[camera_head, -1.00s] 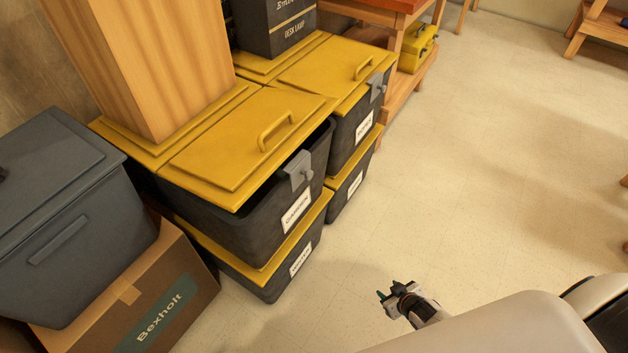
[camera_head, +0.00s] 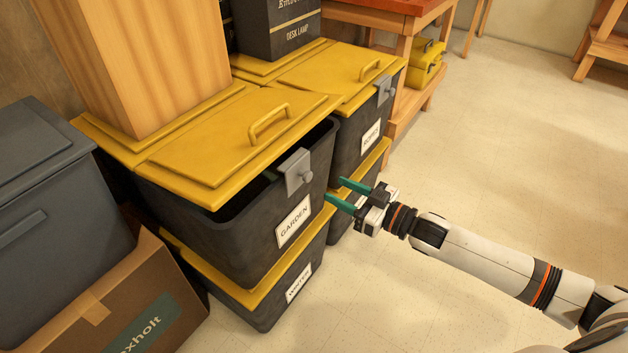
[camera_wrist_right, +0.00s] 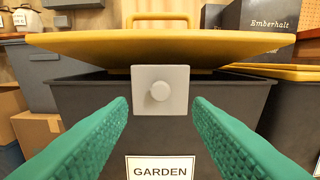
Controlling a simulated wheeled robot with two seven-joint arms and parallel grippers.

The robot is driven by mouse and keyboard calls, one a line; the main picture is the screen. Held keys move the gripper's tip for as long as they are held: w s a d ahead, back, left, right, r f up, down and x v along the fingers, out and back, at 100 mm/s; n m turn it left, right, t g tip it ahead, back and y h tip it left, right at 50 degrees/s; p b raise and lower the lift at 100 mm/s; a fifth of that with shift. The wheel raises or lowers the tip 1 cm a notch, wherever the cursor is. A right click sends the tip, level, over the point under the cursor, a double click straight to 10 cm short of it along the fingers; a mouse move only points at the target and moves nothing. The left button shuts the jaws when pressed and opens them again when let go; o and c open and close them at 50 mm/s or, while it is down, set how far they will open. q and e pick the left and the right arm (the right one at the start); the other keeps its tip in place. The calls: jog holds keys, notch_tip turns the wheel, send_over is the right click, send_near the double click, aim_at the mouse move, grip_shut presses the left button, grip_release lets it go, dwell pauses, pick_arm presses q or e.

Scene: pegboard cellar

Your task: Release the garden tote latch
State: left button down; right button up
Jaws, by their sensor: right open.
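The garden tote (camera_head: 228,232) is a dark bin with a yellow lid (camera_head: 225,140) and a white GARDEN label (camera_head: 293,222). The lid's front edge stands above the bin rim with a dark gap under it. Its latch (camera_head: 294,172) is a grey plate with a round knob on the front. In the right wrist view the latch (camera_wrist_right: 147,77) faces me, centred just above and beyond the fingertips. My right gripper (camera_head: 338,190) is open and empty, its teal fingers pointing at the tote front, apart from the knob. My left gripper is not in view.
Another yellow-lidded tote (camera_head: 350,150) stands behind, and a WINTER tote (camera_head: 262,311) is below. A wooden block (camera_head: 140,70) rests on the lid's back part. A grey bin (camera_head: 40,200) on a cardboard box (camera_head: 150,305) is at left. The floor at right is clear.

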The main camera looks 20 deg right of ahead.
aim_at(310, 177)
pick_arm(q)
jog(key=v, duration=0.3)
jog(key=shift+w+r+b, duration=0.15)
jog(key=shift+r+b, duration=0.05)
jog(key=shift+b, duration=0.2)
pick_arm(e)
jog(key=x, duration=0.7)
jog(key=shift+w+a, duration=0.25)
jog(key=shift+w, duration=0.1)
jog(key=shift+c, duration=0.4)
grip_shut()
